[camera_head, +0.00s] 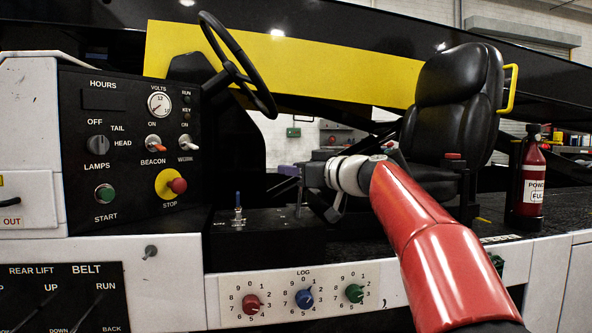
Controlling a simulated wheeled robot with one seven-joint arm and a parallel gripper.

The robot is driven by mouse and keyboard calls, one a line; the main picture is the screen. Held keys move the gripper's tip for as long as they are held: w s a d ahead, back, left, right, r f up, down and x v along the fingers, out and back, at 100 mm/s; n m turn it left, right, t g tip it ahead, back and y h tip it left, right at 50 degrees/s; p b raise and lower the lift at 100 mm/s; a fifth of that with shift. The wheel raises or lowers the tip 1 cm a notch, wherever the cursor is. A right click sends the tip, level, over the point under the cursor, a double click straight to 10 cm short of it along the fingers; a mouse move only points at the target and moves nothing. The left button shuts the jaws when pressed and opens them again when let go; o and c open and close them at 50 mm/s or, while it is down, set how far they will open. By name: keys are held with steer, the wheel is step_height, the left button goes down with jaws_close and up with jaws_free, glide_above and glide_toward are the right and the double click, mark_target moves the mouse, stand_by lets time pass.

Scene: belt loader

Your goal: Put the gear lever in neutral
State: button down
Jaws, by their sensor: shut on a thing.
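The gear lever (299,198) shows as a thin shaft rising from the right part of the black control box (262,238), beside small pale markings. My gripper (303,180) is shut on its top, at the end of my red arm reaching in from the lower right. The fingers hide the lever's knob. The markings are too small to read, so I cannot tell which gear position the lever is in.
A blue-tipped lever (238,208) stands left of my gripper on the same box. The steering wheel (238,65) is above left, and the black seat (455,105) behind right. The switch panel (130,150) is left. Log dials (304,298) sit below. A fire extinguisher (530,175) stands right.

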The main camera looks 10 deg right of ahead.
steer(key=w+m+g+p, duration=0.1)
steer(key=w+p, duration=0.5)
steer(key=shift+w+r+h, duration=0.3)
steer(key=shift+w+h, duration=0.05)
steer(key=shift+h, duration=0.05)
steer(key=c, duration=1)
jaws_free()
steer(key=shift+w, duration=0.1)
